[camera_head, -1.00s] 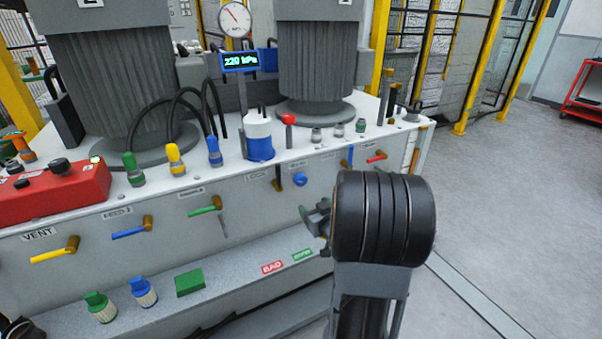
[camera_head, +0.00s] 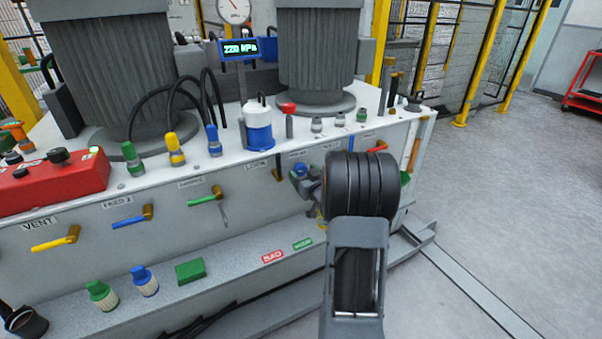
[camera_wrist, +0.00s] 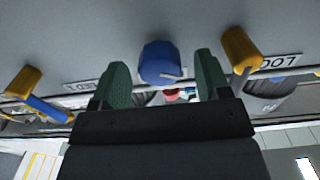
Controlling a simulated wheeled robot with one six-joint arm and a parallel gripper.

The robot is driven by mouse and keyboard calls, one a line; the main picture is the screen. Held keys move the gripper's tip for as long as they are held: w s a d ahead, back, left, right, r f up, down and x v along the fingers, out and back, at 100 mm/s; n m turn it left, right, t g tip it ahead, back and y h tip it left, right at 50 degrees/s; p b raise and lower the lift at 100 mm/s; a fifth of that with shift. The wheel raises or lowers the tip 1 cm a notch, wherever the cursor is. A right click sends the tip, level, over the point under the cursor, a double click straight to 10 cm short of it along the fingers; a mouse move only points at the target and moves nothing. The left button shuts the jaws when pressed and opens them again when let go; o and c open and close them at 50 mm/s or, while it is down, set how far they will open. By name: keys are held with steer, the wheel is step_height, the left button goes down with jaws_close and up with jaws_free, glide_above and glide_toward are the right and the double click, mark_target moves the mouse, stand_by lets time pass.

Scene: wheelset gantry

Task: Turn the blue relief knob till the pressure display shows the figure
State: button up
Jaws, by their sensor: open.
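The blue relief knob (camera_wrist: 160,62) is on the front panel. In the wrist view it sits between and slightly beyond the two green fingertips of my gripper (camera_wrist: 162,75), with gaps on both sides. My gripper is open and holds nothing. In the head view the knob (camera_head: 299,171) shows just left of my dark wrist, close to my gripper (camera_head: 301,184); the wrist hides part of that area. The pressure display (camera_head: 240,49) is a blue-framed screen on a post and reads about 220 kPa. The figure to match is not seen.
A yellow-brown handle (camera_wrist: 240,50) is close to the right finger, and a lever with a blue grip (camera_wrist: 45,108) is at the left. A blue and white canister (camera_head: 258,128) stands on the bench top. A ledge (camera_head: 225,262) runs below the panel.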

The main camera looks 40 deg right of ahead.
steer(key=shift+w+d, duration=0.2)
steer(key=shift+w, duration=0.9)
steer(key=c, duration=0.9)
steer(key=shift+c, duration=0.2)
